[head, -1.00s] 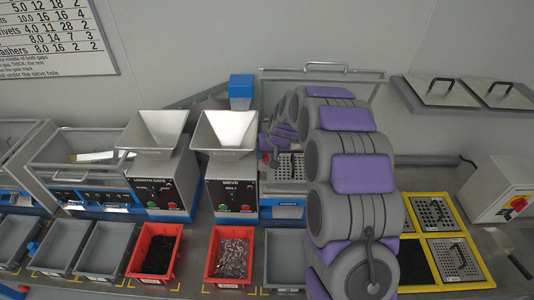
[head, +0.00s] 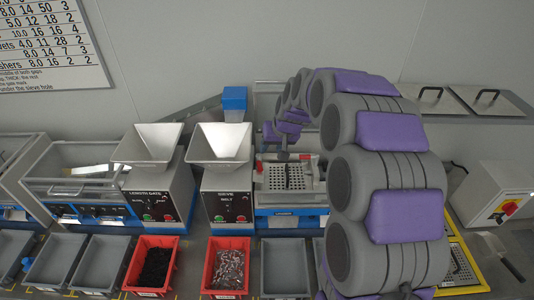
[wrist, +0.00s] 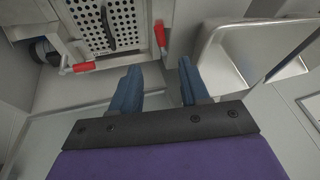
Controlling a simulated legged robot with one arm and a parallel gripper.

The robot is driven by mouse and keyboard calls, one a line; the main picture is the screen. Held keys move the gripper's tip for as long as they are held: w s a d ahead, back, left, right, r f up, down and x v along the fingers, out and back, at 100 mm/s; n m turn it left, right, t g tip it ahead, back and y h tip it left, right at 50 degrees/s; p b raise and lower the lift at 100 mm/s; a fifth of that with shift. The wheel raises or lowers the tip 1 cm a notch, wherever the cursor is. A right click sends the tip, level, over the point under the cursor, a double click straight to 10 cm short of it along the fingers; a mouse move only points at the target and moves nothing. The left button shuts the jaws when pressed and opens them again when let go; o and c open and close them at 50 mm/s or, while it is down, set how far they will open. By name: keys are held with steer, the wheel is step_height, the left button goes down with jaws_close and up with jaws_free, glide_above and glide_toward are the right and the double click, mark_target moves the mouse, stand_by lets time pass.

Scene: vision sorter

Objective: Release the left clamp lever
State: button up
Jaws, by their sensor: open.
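The sieve plate, a perforated metal plate, shows in the head view (head: 284,177) and, with a black handle, at the top of the wrist view (wrist: 104,22). Two red-gripped clamp levers flank it. The left clamp lever, on the hopper side, appears right of the plate in the wrist view (wrist: 160,36) and at its left edge in the head view (head: 259,164). The other lever (wrist: 83,67) lies sideways in the wrist view. My gripper (wrist: 159,68) is open and empty. Its blue fingers appear just below the left lever in the picture, with no visible contact.
A metal hopper (head: 221,142) stands left of the plate and shows close on the right in the wrist view (wrist: 238,50). Red bins (head: 228,265) and grey bins (head: 286,266) line the front. My arm covers the area right of the plate.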

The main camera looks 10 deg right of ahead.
mark_target(259, 170)
steer(key=v, duration=0.3)
steer(key=shift+s+r, duration=0.1)
steer(key=shift+r, duration=0.15)
steer(key=shift+d+f, duration=0.1)
steer(key=shift+c, duration=1.3)
steer(key=shift+w+d+f+y, duration=0.2)
steer(key=shift+w+y, duration=0.1)
steer(key=shift+w, duration=0.1)
steer(key=shift+c, duration=0.7)
steer(key=shift+n+y, duration=0.5)
steer(key=shift+y, duration=0.3)
steer(key=w+d+f, duration=0.1)
steer(key=d, duration=0.1)
steer(key=w+d+f+p, duration=0.1)
steer(key=f, duration=0.1)
steer(key=shift+w+d+f, duration=0.1)
steer(key=shift+w+d, duration=0.05)
steer(key=shift+d, duration=0.2)
jaws_close()
steer(key=d+f, duration=0.3)
steer(key=d, duration=0.1)
steer(key=w+a+f+y, duration=0.1)
steer(key=w+a+f, duration=0.2)
steer(key=a+f, duration=0.5)
steer(key=shift+w+a+f+b, duration=0.3)
steer(key=shift+w+f+b, duration=0.1)
steer(key=shift+b, duration=0.05)
